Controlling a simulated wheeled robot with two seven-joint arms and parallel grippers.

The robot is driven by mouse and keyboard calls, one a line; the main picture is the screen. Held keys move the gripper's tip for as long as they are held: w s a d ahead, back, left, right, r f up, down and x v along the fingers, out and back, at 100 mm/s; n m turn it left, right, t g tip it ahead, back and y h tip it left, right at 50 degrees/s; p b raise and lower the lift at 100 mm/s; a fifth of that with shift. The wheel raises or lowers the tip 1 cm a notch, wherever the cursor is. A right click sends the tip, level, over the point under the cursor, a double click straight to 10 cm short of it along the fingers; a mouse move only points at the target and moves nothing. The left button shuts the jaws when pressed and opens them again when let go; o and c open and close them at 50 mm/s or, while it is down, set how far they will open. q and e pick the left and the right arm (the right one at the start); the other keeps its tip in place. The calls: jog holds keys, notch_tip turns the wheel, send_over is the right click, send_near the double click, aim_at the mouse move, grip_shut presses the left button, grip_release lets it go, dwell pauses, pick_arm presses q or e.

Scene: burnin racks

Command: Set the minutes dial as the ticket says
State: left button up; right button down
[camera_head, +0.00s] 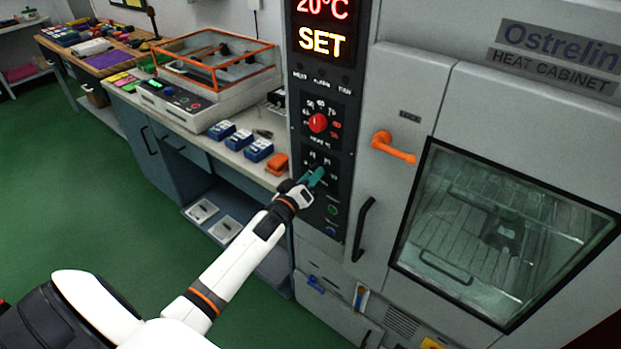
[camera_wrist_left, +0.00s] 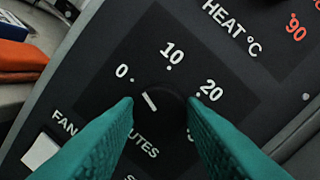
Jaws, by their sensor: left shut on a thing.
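The black minutes dial (camera_wrist_left: 164,108) shows in the left wrist view with a white pointer line. The pointer is tilted up and left, close to the 0 mark; 10 and 20 are farther round, and the lower part of the scale is hidden by the fingers. My left gripper (camera_head: 317,177) reaches the dark control panel (camera_head: 338,206) of the heat cabinet. Its teal fingers are shut on the minutes dial, one on each side. In the head view the gripper covers most of this dial. I see no readable ticket. My right gripper is not in view.
The red heat dial (camera_head: 318,122) sits above the minutes dial, under a display reading 20°C and SET. An orange door handle (camera_head: 392,147) is to the right. A white fan switch (camera_wrist_left: 41,151) sits beside the dial. A bench with blue boxes (camera_head: 259,150) stands left.

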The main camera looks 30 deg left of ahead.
pick_arm(q)
jog(key=shift+a+f+m+g+h+b, duration=0.15)
jog(key=shift+m+h+b, duration=0.7)
jog(key=shift+m, duration=5.15)
jog(key=shift+r+m+g+h+b, duration=0.1)
jog(key=shift+m+h+b, duration=0.7)
jog(key=shift+m, duration=5.2)
jog(key=shift+a+f+m+g+h+b, duration=0.15)
jog(key=shift+m+h+b, duration=0.65)
jog(key=shift+m, duration=5.2)
jog(key=shift+r, duration=0.1)
jog(key=o, duration=1)
jog(key=shift+d, duration=0.1)
